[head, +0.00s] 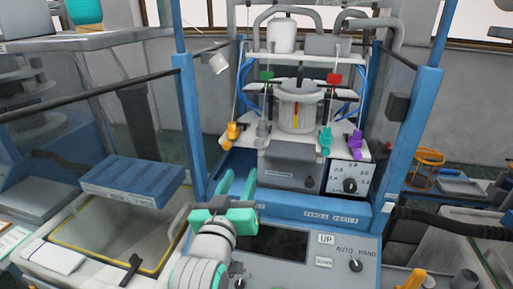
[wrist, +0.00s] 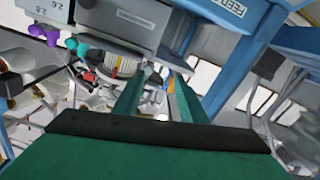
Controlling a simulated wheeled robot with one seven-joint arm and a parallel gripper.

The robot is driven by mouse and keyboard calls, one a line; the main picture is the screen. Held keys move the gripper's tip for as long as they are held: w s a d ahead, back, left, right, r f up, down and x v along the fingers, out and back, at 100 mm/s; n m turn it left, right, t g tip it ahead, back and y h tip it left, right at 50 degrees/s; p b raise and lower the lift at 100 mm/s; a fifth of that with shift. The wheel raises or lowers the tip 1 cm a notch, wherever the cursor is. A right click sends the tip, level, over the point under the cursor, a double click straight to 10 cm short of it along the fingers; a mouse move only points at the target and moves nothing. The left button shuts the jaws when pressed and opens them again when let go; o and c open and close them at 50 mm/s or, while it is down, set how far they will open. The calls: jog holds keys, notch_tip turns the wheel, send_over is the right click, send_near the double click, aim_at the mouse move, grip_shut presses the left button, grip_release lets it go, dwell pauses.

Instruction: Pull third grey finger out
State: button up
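A small grey finger-like handle (head: 263,129) hangs at the front edge of the machine's white plate, between an orange handle (head: 231,132) and a teal handle (head: 325,140). A purple handle (head: 355,143) is at the right end. I cannot tell which piece is the third grey finger. My gripper (head: 238,180) has its two green fingers apart, empty, in front of the machine and below the handles. In the wrist view my gripper (wrist: 157,85) is also open. The teal handle (wrist: 77,46) and purple handle (wrist: 46,34) show at upper left there.
Blue posts (head: 410,135) flank the machine. A control panel (head: 320,255) with a knob and labels lies in front. A blue box (head: 130,182) is at left, near a yellow-edged tray (head: 110,235). An orange round holder (head: 427,165) stands at right.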

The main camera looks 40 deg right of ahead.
aim_at(257, 145)
jog(key=shift+m+g+h, duration=0.3)
jog(key=shift+m, duration=0.1)
jog(key=w+d+r, duration=0.1)
jog(key=w+d, duration=0.1)
jog(key=d, duration=0.1)
jog(key=w+d, duration=0.2)
jog(key=d, duration=0.1)
jog(key=w+d+r, duration=0.1)
jog(key=w+d, duration=0.1)
jog(key=d, duration=0.1)
jog(key=shift+d+r, duration=0.2)
jog(key=shift+r, duration=0.1)
